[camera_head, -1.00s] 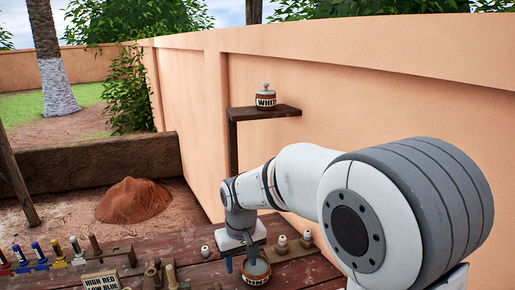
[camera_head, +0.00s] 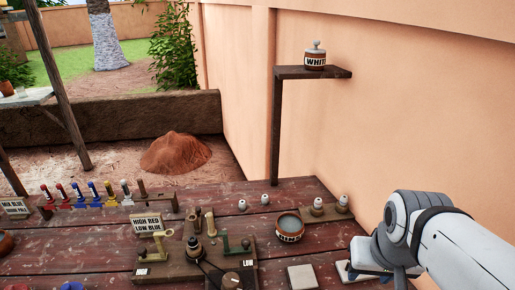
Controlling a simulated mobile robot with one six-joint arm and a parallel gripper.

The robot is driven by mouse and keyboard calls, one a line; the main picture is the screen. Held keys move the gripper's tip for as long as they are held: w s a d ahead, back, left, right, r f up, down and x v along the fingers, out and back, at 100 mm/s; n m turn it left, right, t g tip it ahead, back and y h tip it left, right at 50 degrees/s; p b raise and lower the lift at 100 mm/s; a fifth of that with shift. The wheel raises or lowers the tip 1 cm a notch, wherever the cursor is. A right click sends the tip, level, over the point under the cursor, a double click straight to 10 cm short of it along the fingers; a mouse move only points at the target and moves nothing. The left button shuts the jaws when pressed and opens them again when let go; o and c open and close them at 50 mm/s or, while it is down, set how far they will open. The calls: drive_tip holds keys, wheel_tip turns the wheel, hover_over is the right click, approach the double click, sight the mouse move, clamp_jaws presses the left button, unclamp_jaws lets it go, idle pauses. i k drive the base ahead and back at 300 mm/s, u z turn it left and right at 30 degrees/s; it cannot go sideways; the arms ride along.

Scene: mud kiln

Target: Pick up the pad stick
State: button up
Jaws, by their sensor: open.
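A rack (camera_head: 110,206) at the back left of the plank table holds a row of upright sticks with coloured ends, red, blue, yellow and white. A plain brown stick (camera_head: 143,188) stands at its right end. I cannot tell which thing is the pad stick. A short tan-topped stick (camera_head: 210,222) stands by the brass fittings mid-table. My gripper (camera_head: 387,274) is at the lower right, pointing down over the table's right side, far from the rack. It is open, its fingertips are partly hidden, and I see nothing held in it.
A jar (camera_head: 289,231) with grey-green contents, white-topped knobs (camera_head: 317,206) and a pale square tile (camera_head: 302,277) are on the table's right half. A wall shelf (camera_head: 330,72) holds a "WHITE"-like labelled jar (camera_head: 316,58).

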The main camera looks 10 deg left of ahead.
sight(211, 232)
drive_tip(key=u, duration=1.25)
